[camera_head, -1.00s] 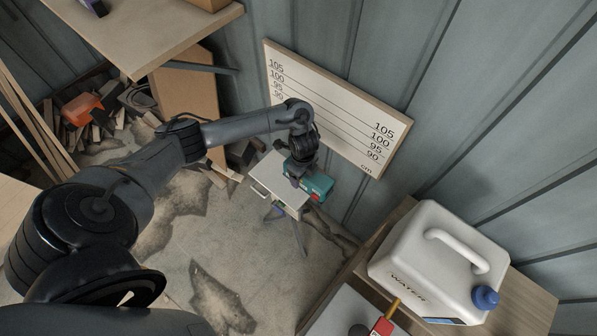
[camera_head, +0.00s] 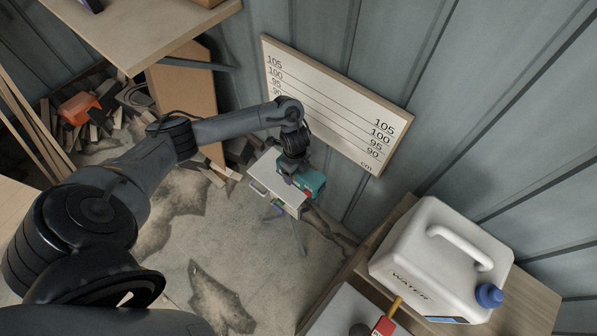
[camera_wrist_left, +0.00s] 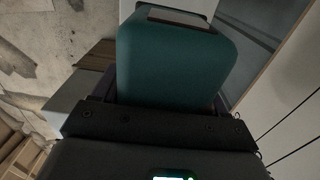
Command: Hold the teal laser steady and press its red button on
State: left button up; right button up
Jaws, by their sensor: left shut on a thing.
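The teal laser (camera_head: 315,183) is a boxy body at the small white stand top, in front of the wall board. A small red spot (camera_head: 308,194) shows on its lower side; I cannot tell whether it is the button. My left gripper (camera_head: 290,179) comes down over the laser from above and is shut on it, hiding part of it. In the left wrist view, the laser (camera_wrist_left: 175,62) fills the space beyond the dark gripper, with a pale label on its far end. My right gripper is not in view.
The stand's white top (camera_head: 263,175) sits on a tripod (camera_head: 284,226). A board with height lines (camera_head: 335,105) leans on the metal wall behind. A white water canister (camera_head: 435,255) stands on a wooden bench at right. Scrap wood (camera_head: 95,132) lies left. Floor in front is clear.

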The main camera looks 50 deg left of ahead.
pick_arm(q)
jog(key=shift+s+a+f+b, duration=0.25)
jog(key=shift+a+f+b, duration=0.25)
jog(key=shift+a+f, duration=0.3)
jog(key=shift+s+a+f+b, duration=0.25)
jog(key=shift+a+f+b, duration=0.35)
jog(key=shift+a, duration=0.25)
jog(key=b, duration=0.3)
send_over(276, 175)
jog(key=shift+w+d+f, duration=0.15)
jog(key=shift+d+f, duration=0.1)
jog(key=shift+f, duration=0.8)
jog(key=shift+w+d+f, duration=0.1)
jog(key=shift+d+f, duration=0.1)
jog(key=shift+f, duration=0.8)
jog(key=shift+s+a+f+b, duration=0.15)
jog(key=shift+a+f+b, duration=0.2)
jog(key=shift+a, duration=0.2)
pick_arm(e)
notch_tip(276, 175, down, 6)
pick_arm(q)
jog(key=shift+f+b, duration=0.3)
jog(key=shift+f, duration=0.3)
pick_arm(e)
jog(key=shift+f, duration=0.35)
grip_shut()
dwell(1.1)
